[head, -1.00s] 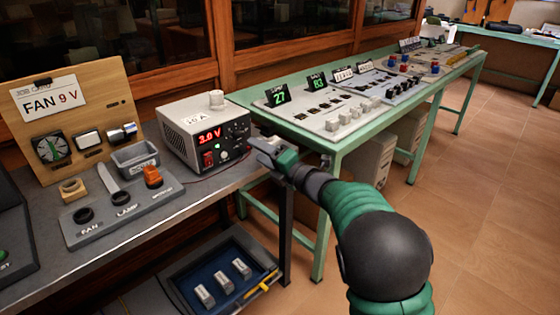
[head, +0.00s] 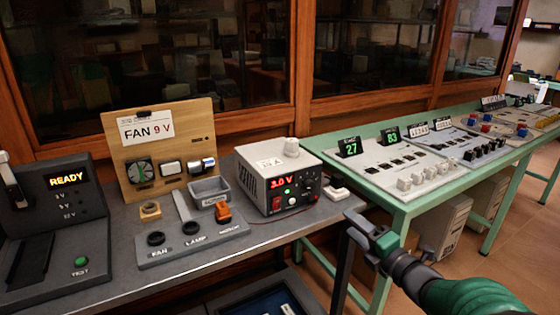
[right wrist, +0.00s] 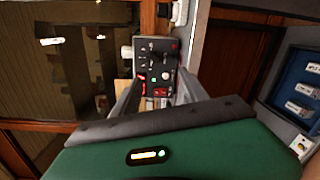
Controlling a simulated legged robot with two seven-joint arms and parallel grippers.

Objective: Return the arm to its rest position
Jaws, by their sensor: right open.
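My right arm comes in from the lower right in the head view, with a green and black forearm. My right gripper (head: 362,230) is open and empty in front of the gap between the grey bench and the green table. It is apart from the power supply (head: 279,178), a grey box with a red 3.0 V display, which stands on the bench to its left. The power supply's front also shows in the right wrist view (right wrist: 156,72), beyond the fingers. My left gripper does not show in either view.
The green table (head: 405,205) with switch panels extends right. A blue tray (head: 255,305) is below the bench.

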